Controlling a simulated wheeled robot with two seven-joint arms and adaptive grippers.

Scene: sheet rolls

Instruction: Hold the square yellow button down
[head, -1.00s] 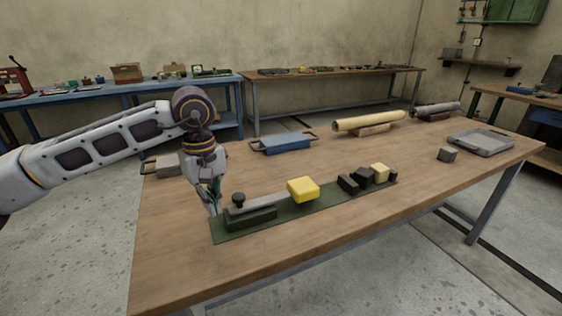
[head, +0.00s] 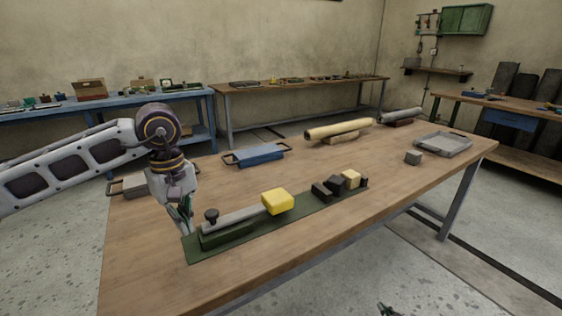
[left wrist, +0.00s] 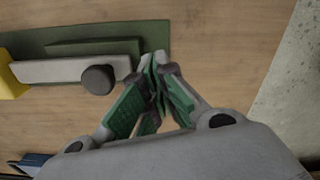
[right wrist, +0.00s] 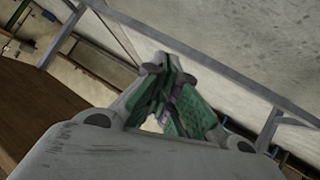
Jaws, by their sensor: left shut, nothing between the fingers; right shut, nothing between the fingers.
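The square yellow button (head: 278,201) sits at the right end of a grey bar (head: 235,217) on a long green board (head: 300,220); a black knob (head: 211,215) stands at the bar's left end. My left gripper (head: 187,230) is shut and empty, pointing down beside the board's left end, away from the button. In the left wrist view the button (left wrist: 12,78) shows at the left edge, with the knob (left wrist: 98,79) between it and the shut fingertips (left wrist: 155,62). My right gripper (right wrist: 170,75) is shut and empty; only its tip (head: 388,310) shows at the head view's bottom edge.
Dark blocks (head: 330,189) and a pale yellow block (head: 351,178) stand on the board's right part. Behind are a blue handled block (head: 258,154) and a cream roll (head: 340,128). A grey tray (head: 443,145) lies at the right. The tabletop in front of the board is clear.

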